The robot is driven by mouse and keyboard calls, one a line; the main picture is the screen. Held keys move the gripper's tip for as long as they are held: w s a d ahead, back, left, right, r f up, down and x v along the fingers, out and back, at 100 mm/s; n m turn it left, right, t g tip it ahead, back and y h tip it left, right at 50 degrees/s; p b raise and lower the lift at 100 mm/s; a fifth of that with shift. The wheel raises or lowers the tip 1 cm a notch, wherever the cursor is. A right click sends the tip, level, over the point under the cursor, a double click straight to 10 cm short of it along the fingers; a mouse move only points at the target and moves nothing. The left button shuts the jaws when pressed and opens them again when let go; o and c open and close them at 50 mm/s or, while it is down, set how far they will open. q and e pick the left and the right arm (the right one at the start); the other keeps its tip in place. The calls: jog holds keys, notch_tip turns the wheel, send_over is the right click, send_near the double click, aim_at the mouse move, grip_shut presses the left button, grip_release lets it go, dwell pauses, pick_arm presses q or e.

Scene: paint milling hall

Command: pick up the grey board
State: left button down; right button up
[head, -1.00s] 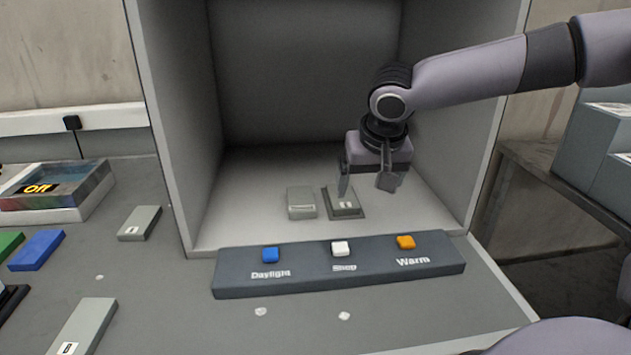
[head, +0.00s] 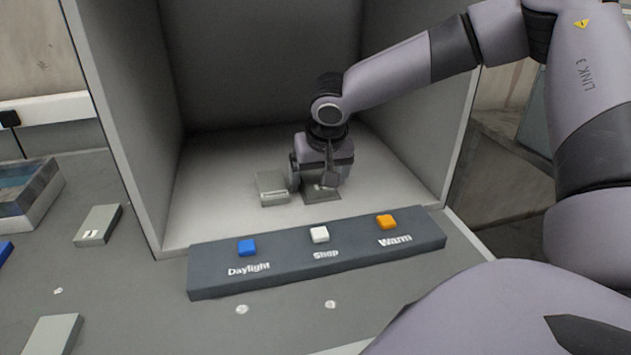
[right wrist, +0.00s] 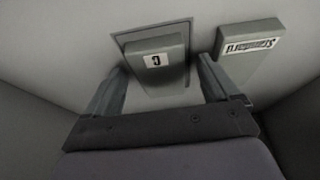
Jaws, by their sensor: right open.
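A grey board (right wrist: 165,78) with a white one-letter label lies on a thin darker plate (right wrist: 122,38) on the floor of the viewing booth. In the head view, my right gripper (head: 312,184) is down over this board and hides much of it. In the right wrist view, my right gripper (right wrist: 162,75) is open, with one finger on each side of the board's near part; contact cannot be told. A second grey board (head: 271,188) with a longer printed label lies just left of the gripper; it also shows in the right wrist view (right wrist: 243,58). My left gripper is out of view.
The booth's side walls (head: 118,120) flank the arm. A switch bar (head: 215,275) with blue, white and orange buttons runs along the booth's front. More grey boards (head: 98,225) (head: 48,335) and a clear-sided box (head: 28,190) stand on the bench at left.

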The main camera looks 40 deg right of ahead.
aim_at(318, 182)
jog(key=c, duration=1.2)
jog(key=shift+r+p, duration=0.6)
jog(key=shift+r, duration=4.35)
jog(key=shift+c, duration=0.2)
